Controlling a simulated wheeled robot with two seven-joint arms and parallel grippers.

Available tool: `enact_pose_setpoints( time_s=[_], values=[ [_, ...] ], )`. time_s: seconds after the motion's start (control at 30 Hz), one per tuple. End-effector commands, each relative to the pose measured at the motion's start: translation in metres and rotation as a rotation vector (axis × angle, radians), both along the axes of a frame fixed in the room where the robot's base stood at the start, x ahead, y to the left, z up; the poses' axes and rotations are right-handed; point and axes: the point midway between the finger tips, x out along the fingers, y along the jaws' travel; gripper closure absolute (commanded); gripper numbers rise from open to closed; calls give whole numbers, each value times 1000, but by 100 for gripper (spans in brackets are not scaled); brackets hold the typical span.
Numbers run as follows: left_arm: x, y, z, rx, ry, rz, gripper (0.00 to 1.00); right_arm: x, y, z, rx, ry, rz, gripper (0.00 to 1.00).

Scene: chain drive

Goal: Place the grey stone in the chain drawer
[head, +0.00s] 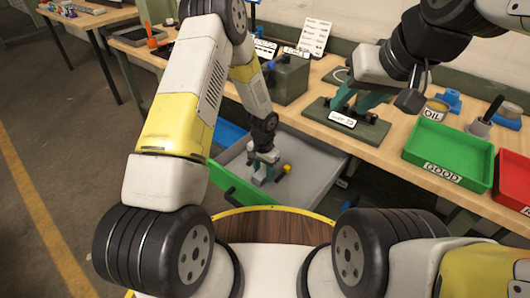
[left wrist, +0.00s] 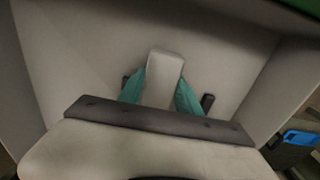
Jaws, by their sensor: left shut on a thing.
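The grey stone (left wrist: 163,78) is a pale grey block held between the teal fingers of my left gripper (left wrist: 160,95) in the left wrist view. In the head view my left gripper (head: 262,172) reaches down inside an open grey drawer (head: 318,165) with a green front (head: 235,192). The drawer walls surround the gripper in the left wrist view. I cannot tell whether the stone touches the drawer floor. My right gripper (head: 356,101) has its teal fingers apart above a green stand with a label on the bench.
A yellow knob-like thing (head: 286,168) shows beside my left gripper. A blue bin (head: 228,136) lies left of the drawer. Green (head: 445,152) and red (head: 514,180) trays sit on the bench at right. A green box (head: 288,78) stands behind the drawer.

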Motion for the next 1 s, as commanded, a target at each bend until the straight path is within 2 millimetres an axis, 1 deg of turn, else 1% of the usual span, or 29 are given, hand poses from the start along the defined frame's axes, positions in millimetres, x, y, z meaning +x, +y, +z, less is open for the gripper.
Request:
enact_pose_setpoints(
  time_s=[0.07, 0.1, 0.13, 0.17, 0.43, 0.57, 0.67, 0.9, 1.0],
  values=[
    [0, 0, -2, 0, 0, 0, 100, 0, 0, 0, 0, 0, 0, 60],
    [0, 0, -3, 1, 1, 0, 57, 0, 0, 0, 0, 0, 0, 60],
    [0, 0, -2, 1, 1, 0, 52, 0, 0, 0, 0, 0, 0, 60],
    [0, 0, -2, 1, 1, 0, 50, 0, 0, 0, 0, 0, 0, 60],
    [0, 0, -2, 0, 0, 0, 50, 0, 0, 0, 0, 0, 0, 60],
    [0, 0, 6, -1, -1, 1, 50, 0, 0, 0, 0, 0, 0, 60],
    [1, 0, 22, -2, -2, 2, 50, 0, 0, 0, 0, 0, 0, 60],
    [1, 0, 75, -1, -3, 3, 50, 0, 0, 0, 0, 0, 0, 60],
    [0, 0, 93, 0, -2, 1, 50, 0, 0, 0, 0, 0, 0, 60]
  ],
)
